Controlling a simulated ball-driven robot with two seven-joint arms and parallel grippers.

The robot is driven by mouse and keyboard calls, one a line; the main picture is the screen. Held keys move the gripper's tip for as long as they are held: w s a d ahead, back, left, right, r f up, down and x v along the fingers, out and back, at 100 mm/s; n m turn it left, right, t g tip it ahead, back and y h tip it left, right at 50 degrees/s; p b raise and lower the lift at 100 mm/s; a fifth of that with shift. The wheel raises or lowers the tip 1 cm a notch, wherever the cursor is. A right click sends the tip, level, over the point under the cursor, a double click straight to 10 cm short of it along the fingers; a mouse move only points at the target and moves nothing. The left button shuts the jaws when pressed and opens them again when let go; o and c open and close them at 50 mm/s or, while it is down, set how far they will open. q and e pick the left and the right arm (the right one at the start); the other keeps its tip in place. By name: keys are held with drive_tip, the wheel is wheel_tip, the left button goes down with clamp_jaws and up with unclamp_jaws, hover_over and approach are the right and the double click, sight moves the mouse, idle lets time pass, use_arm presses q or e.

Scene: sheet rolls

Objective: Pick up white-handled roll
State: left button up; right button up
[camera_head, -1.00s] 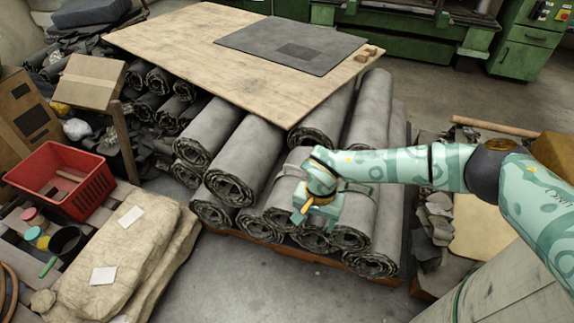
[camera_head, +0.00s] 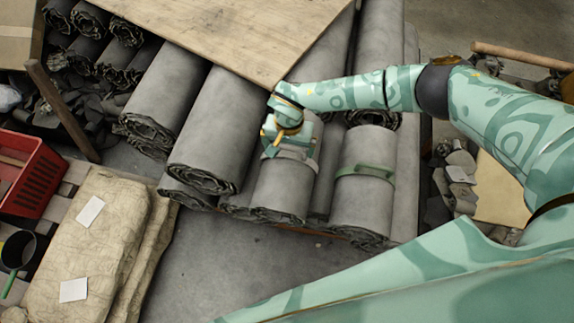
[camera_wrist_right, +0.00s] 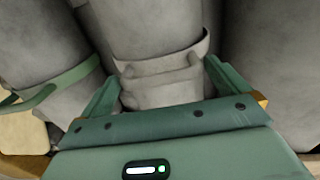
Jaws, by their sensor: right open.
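The white-handled roll (camera_head: 281,190) is a grey sheet roll in the front of the stack, with a pale band and handle (camera_head: 298,154) across its top. In the right wrist view the pale handle (camera_wrist_right: 160,76) stands out from the roll, between my fingers. My right gripper (camera_head: 288,147) is over this roll in the head view, hiding part of it. In the wrist view the right gripper (camera_wrist_right: 161,88) is open, one finger on each side of the handle. I cannot tell whether the fingers touch it. My left gripper is not in view.
A roll with a green strap (camera_head: 364,170) lies just to the right. Larger grey rolls (camera_head: 222,135) lie to the left. A wooden board (camera_head: 235,30) covers the back of the stack. A red crate (camera_head: 35,180) and wrapped bundles (camera_head: 100,235) stand at left.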

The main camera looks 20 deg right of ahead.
drive_tip(key=shift+f, duration=0.95)
drive_tip(key=shift+r, duration=0.1)
drive_tip(key=shift+r, duration=0.1)
drive_tip(key=c, duration=0.9)
drive_tip(key=shift+w+r, duration=0.1)
drive_tip(key=shift+c, duration=0.8)
drive_tip(key=shift+r, duration=0.15)
